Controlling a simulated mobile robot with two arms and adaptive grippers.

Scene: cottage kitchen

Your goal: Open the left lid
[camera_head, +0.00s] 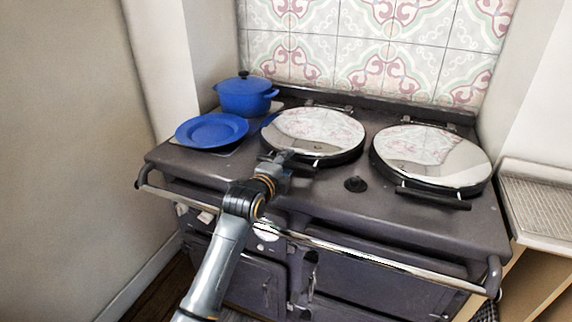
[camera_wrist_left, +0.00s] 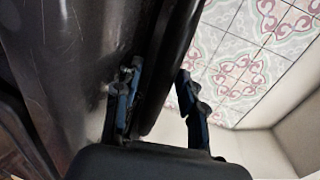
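The left lid (camera_head: 313,132) is a round, mirror-like chrome cover lying shut on the dark range cooker. My left gripper (camera_head: 284,163) is at the lid's front edge, by its dark handle (camera_head: 312,162), and partly hides it. In the left wrist view the two fingers of my gripper (camera_wrist_left: 158,82) stand apart. A dark bar (camera_wrist_left: 175,55), which looks like the handle, runs between or just beyond them; I cannot tell whether they touch it. My right gripper is in neither view.
A matching right lid (camera_head: 430,156) lies shut beside it. A blue plate (camera_head: 212,130) and blue pot (camera_head: 245,95) stand left of the left lid. A chrome rail (camera_head: 370,262) runs along the cooker's front. A tiled wall (camera_head: 375,45) rises behind.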

